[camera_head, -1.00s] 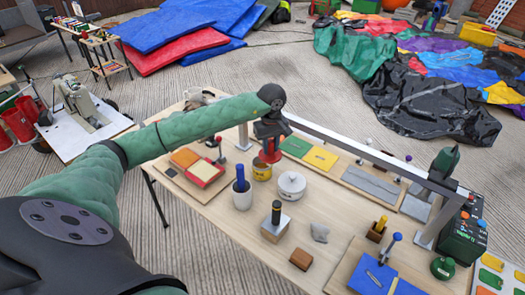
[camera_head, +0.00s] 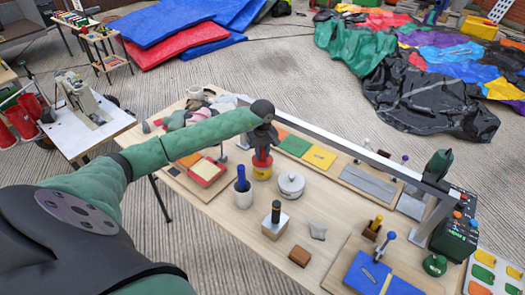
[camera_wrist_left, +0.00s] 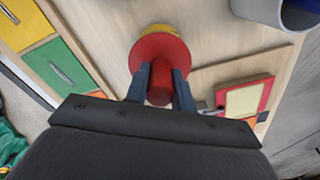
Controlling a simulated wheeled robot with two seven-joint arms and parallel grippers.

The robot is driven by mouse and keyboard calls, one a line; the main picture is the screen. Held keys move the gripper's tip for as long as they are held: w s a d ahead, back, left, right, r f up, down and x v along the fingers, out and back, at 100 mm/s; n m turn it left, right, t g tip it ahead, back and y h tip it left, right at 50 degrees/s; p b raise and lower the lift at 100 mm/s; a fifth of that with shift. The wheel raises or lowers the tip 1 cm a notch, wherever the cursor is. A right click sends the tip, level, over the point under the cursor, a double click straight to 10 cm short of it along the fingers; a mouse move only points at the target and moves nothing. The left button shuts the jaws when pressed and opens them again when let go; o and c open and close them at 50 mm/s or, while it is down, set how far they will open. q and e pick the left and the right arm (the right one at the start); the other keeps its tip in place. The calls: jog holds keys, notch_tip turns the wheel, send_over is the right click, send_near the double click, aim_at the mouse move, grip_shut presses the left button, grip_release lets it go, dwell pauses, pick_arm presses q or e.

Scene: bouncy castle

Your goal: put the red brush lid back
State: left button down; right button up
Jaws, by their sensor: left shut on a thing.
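The red brush lid (camera_head: 262,158) is a round red disc with a red handle. My left gripper (camera_head: 264,142) is shut on it; in the left wrist view, the fingers (camera_wrist_left: 160,88) grip both sides of the handle, and the disc (camera_wrist_left: 150,50) lies beyond them. The yellow pot (camera_head: 262,174) stands on the wooden table directly below the lid. Its mouth is hidden by the lid in the head view. A yellow edge of the pot (camera_wrist_left: 163,29) shows past the disc in the left wrist view. I cannot tell whether the lid touches the rim. My right gripper is not in view.
A red-framed pad (camera_head: 204,170) lies left. A metal rail (camera_head: 350,150) crosses behind.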

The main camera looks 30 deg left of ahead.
pick_arm(q)
jog(key=shift+f, duration=0.1)
jog(key=shift+f, duration=0.1)
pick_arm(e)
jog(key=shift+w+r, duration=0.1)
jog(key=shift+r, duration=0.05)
pick_arm(q)
jog(key=c, duration=1.2)
grip_release()
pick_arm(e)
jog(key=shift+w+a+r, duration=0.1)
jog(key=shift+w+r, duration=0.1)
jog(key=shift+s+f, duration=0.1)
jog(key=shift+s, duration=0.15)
pick_arm(q)
jog(key=shift+r, duration=0.4)
notch_tip(320, 180, up, 10)
jog(key=b, duration=0.5)
jog(key=shift+r, duration=0.75)
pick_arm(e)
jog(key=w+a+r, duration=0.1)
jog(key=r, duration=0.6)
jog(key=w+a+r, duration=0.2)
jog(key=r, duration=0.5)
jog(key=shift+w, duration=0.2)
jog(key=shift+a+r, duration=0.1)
